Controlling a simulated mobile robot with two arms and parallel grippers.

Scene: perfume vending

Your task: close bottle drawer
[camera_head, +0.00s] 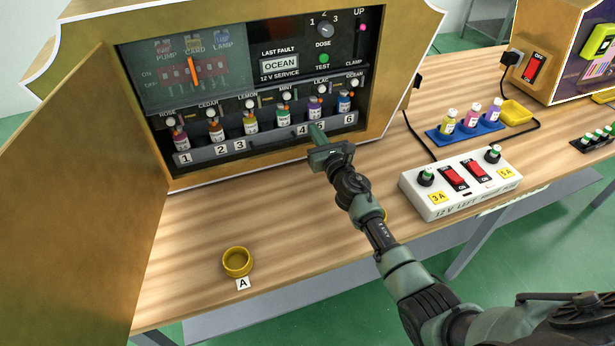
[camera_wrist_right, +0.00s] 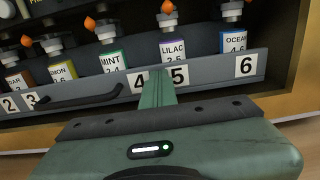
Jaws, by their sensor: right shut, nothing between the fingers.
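The bottle drawer (camera_head: 272,138) sits low in the gold vending machine, its grey front numbered 1 to 6. It holds a row of labelled bottles, among them a mint bottle (camera_head: 284,103) and a lilac bottle (camera_head: 315,106). How far the drawer stands out is hard to tell. My right gripper (camera_head: 316,130) is shut and empty, its fingertips at the drawer front between numbers 4 and 5. In the right wrist view the shut fingers (camera_wrist_right: 160,78) overlap the drawer front (camera_wrist_right: 210,80); contact is unclear. The dark drawer handle (camera_wrist_right: 82,99) lies left of them. My left gripper is out of view.
The machine's gold door (camera_head: 85,200) stands open at left. A yellow cup (camera_head: 237,262) sits on the wooden table near label A. Right of my arm are a white switch box (camera_head: 460,183) and a blue tray (camera_head: 467,130) with bottles.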

